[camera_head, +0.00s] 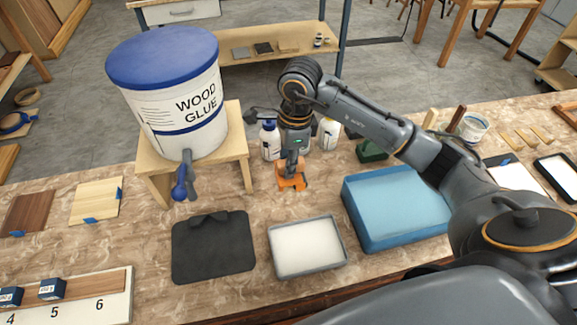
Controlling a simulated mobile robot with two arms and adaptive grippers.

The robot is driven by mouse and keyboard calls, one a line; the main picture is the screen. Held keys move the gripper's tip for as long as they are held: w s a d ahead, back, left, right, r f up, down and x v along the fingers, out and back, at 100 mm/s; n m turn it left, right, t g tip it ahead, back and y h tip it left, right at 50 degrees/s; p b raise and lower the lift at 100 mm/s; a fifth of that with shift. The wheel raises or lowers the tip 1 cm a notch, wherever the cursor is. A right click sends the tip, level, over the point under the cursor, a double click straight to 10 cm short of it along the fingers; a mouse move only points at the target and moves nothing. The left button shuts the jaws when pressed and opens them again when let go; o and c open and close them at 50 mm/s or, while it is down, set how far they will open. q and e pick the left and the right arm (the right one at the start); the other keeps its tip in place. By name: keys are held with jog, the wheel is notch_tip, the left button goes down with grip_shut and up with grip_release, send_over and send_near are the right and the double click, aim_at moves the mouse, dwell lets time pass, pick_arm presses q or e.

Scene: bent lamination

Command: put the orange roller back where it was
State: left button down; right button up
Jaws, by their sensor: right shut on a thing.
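My right gripper (293,160) reaches in from the right and points down near the middle of the bench. It is shut on the orange roller (291,181), which is at the bench top just below the fingers. The fingers hide part of the roller, and I cannot tell whether it rests on the bench or hangs just above it. My left gripper is not in view.
A wood glue bucket (165,85) stands on a wooden stand (239,140) to the left. White bottles (328,133) are behind the gripper.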

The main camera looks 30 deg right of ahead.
jog(key=w+f, duration=0.1)
jog(key=w+d+f, duration=0.1)
jog(key=f, duration=0.1)
jog(key=f+p, duration=0.1)
jog(key=shift+w+d+f, duration=0.2)
jog(key=shift+w+d, duration=0.05)
jog(key=shift+w, duration=0.15)
jog(key=f+p, duration=0.1)
jog(key=f, duration=0.1)
jog(key=shift+w+d+f+p, duration=0.15)
jog(key=shift+w+f+p, duration=0.05)
jog(key=shift+f+p, duration=0.2)
jog(key=shift+f, duration=0.4)
